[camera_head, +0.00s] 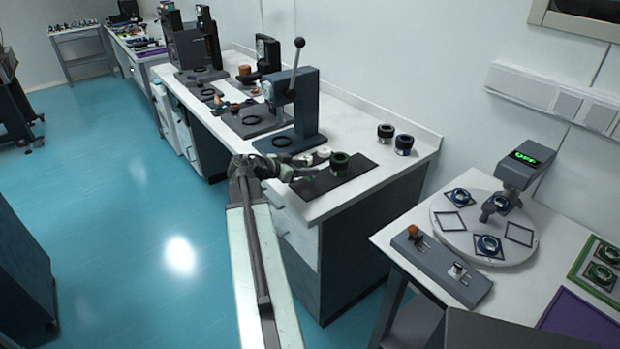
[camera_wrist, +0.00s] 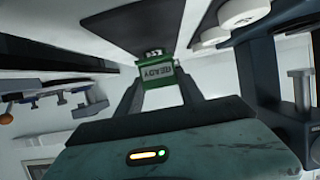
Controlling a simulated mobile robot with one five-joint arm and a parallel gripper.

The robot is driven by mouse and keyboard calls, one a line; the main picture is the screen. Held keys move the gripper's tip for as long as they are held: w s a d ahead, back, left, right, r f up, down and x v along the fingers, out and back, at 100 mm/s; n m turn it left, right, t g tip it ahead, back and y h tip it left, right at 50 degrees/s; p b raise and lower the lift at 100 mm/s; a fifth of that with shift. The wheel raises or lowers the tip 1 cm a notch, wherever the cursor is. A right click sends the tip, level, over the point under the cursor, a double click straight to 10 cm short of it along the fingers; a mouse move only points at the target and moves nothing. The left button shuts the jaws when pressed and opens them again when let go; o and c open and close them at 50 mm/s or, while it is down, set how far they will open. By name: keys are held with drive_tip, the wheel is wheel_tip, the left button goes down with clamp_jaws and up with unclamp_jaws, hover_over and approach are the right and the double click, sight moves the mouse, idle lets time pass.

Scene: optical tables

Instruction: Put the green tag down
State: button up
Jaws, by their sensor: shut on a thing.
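The green tag (camera_wrist: 153,73), with the word READY on a pale face, sits between the two fingers of my gripper (camera_wrist: 158,84) in the wrist view. The fingers are shut on it. In the head view my gripper (camera_head: 306,171) reaches over the front edge of the white bench, beside a dark mat (camera_head: 355,179). The tag is too small to tell clearly there. The mat also shows beyond the tag in the wrist view (camera_wrist: 130,27). I cannot tell whether the tag touches any surface.
A dark ringed cylinder (camera_head: 340,164) stands on the mat. Two more cylinders (camera_head: 385,133) (camera_head: 403,144) stand behind it. A lever press (camera_head: 292,108) stands to the left. A lower table (camera_head: 390,246) with a round turntable (camera_head: 470,249) is at the right.

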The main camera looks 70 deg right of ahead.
drive_tip(key=shift+s, duration=0.3)
drive_tip(key=f+b, duration=0.4)
drive_tip(key=shift+s+d, duration=0.15)
drive_tip(key=shift+s, duration=0.2)
drive_tip(key=shift+r, duration=0.2)
drive_tip(key=shift+f, duration=0.15)
drive_tip(key=o, duration=1.3)
